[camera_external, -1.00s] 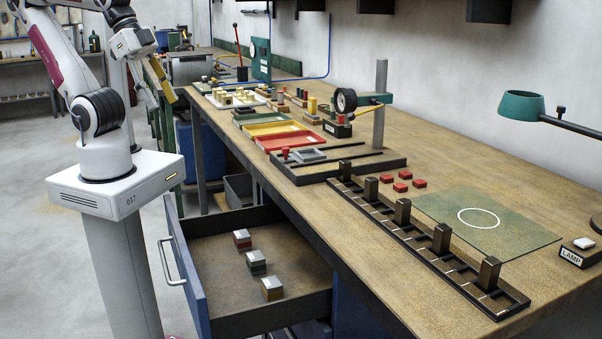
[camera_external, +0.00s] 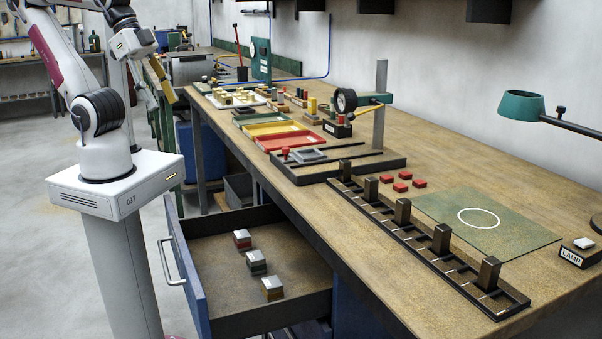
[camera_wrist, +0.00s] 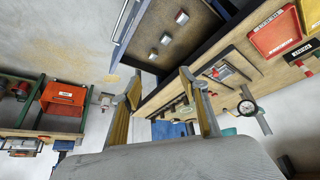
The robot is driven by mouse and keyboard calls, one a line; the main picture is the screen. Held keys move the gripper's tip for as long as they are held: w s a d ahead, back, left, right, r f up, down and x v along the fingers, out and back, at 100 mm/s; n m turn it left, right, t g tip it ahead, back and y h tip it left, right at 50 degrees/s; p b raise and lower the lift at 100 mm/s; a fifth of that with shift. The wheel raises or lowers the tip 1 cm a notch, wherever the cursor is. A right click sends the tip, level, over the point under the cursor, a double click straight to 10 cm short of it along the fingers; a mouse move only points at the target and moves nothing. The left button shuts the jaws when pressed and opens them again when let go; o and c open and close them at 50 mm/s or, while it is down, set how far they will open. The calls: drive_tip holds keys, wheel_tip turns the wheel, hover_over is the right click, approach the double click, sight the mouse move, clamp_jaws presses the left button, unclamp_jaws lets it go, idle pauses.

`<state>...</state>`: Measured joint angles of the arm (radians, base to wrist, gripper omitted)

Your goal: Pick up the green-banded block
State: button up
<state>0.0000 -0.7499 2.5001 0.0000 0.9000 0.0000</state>
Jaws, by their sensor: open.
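Three small silver-topped blocks lie in a row in the open drawer (camera_external: 205,262). In the external view, the block with a dark grey-green band (camera_external: 256,261) is in the middle. A red-banded block (camera_external: 242,240) is behind it and a yellow-brown-banded block (camera_external: 271,288) is in front. The blocks also show in the wrist view, where the middle one (camera_wrist: 165,39) sits between two others; its band is too small to read. My gripper (camera_wrist: 160,84) is open and empty, away from the drawer. In the external view it is at upper left, well above drawer height.
The blue drawer front with its handle (camera_external: 170,262) stands pulled out below the bench (camera_external: 420,160). On the bench are a dark slotted rack (camera_external: 425,250), red (camera_external: 290,138) and yellow (camera_external: 262,129) trays, a dial gauge stand and several red blocks. The air above the drawer is clear.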

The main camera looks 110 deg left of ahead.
drive_tip(key=shift+o, duration=0.5)
drive_tip(key=shift+w, duration=0.1)
drive_tip(key=w+a+f+m+t+y, duration=0.15)
drive_tip(key=w+a, duration=0.25)
drive_tip(key=w, duration=0.5)
drive_tip(key=w+a+m+t+y, duration=0.1)
drive_tip(key=w+a+m, duration=0.25)
drive_tip(key=w, duration=0.45)
drive_tip(key=w+d+f+m+t+h, duration=0.1)
drive_tip(key=w+d+f+m+h, duration=0.15)
drive_tip(key=w+f+m, duration=0.6)
drive_tip(key=w+d+f+m+h, duration=0.2)
drive_tip(key=w+d+f+h, duration=0.25)
drive_tip(key=f, duration=0.35)
drive_tip(key=s+d+f+m+g+h, duration=0.3)
drive_tip(key=s+d+f+g+h, duration=0.1)
drive_tip(key=s+d+f+h, duration=0.3)
drive_tip(key=a+f+n+t, duration=0.1)
drive_tip(key=a+f+n, duration=0.1)
drive_tip(key=a+n, duration=0.1)
drive_tip(key=s+a+f+n+t+y, duration=0.1)
drive_tip(key=a+f+n+t, duration=0.1)
drive_tip(key=a+f+n, duration=0.1)
drive_tip(key=s+a+f+n+t+y, duration=0.1)
drive_tip(key=a+f+n, duration=0.1)
drive_tip(key=a, duration=0.3)
drive_tip(key=shift+s+f+n+t, duration=0.2)
drive_tip(key=shift+f+n+t, duration=0.05)
drive_tip(key=shift+n, duration=0.5)
